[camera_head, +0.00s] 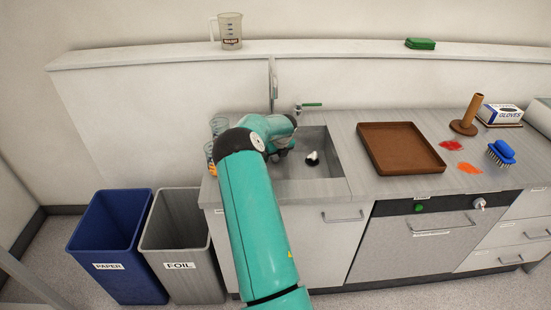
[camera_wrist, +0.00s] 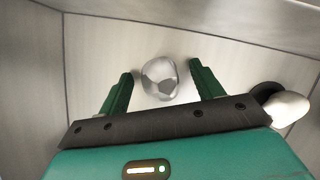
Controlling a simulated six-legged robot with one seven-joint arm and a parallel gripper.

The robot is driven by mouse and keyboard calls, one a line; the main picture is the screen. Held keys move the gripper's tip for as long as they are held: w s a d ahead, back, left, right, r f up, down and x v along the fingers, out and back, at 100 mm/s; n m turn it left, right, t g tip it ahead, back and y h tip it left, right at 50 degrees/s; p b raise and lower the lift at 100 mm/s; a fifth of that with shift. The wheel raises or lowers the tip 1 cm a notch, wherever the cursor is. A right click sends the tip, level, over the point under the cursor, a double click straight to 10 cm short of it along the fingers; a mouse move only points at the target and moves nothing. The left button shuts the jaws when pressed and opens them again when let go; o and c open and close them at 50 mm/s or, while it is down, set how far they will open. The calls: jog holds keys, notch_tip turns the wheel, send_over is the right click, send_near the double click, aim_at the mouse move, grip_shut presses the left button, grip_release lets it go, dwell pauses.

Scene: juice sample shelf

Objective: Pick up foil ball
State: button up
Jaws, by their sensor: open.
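The foil ball (camera_wrist: 160,78) is a silvery, faceted lump on the light grey sink floor in the wrist view. My gripper (camera_wrist: 163,80) is open, with one green finger on each side of the ball. In the head view my arm reaches into the sink and hides the ball and the fingers.
The sink (camera_head: 325,190) has walls close around my gripper. A white and black object (camera_head: 312,158) lies in it, right of my gripper; it also shows in the wrist view (camera_wrist: 287,108). Glasses (camera_head: 219,126) stand left of the sink. A brown tray (camera_head: 400,127) is to the right. Bins labelled PAPER (camera_head: 118,243) and FOIL (camera_head: 180,240) stand on the floor.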

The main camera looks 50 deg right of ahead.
jog(key=c, duration=1.1)
jog(key=shift+o, duration=0.2)
jog(key=shift+r, duration=0.1)
